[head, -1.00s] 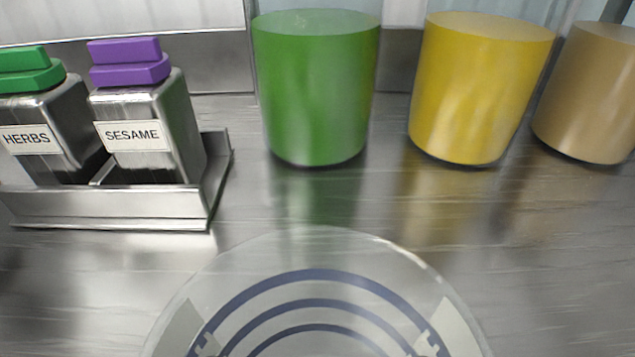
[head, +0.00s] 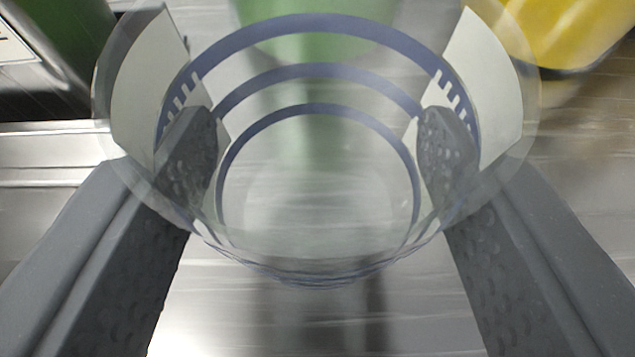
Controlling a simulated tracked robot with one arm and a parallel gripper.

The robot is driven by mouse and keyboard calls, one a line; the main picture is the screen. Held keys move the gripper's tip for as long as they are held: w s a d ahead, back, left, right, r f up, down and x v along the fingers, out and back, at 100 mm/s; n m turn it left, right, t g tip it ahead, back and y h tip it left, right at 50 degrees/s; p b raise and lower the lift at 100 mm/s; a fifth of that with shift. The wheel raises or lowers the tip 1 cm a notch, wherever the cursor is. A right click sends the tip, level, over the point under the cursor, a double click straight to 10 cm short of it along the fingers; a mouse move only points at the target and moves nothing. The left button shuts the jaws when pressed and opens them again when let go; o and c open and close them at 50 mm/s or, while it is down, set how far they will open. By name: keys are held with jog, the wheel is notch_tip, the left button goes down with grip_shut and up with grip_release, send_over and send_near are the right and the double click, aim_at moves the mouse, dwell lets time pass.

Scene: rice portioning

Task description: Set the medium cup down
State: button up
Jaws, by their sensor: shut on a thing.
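The medium cup (head: 318,256) is a clear, empty cup with blue ring bands and pale side panels, large in the middle of the head view. My gripper (head: 318,150) has one dark grey finger on each side of the cup and is shut on it. I look down into the cup through its open rim. The metal counter shows through its clear wall and bottom. I cannot tell whether the cup's base touches the counter.
A container with green contents (head: 310,45) stands behind the cup, seen partly through it. A yellow-filled container (head: 575,30) is at the upper right. A metal rack (head: 45,150) is at the left. Bare metal counter (head: 270,325) lies in front.

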notch_tip(320, 180, down, 2)
jog(key=shift+r, duration=0.1)
jog(key=o, duration=1)
jog(key=p+v, duration=0.1)
jog(key=v, duration=0.9)
jog(key=shift+s+r, duration=0.2)
jog(key=shift+r, duration=0.05)
jog(key=shift+v, duration=0.8)
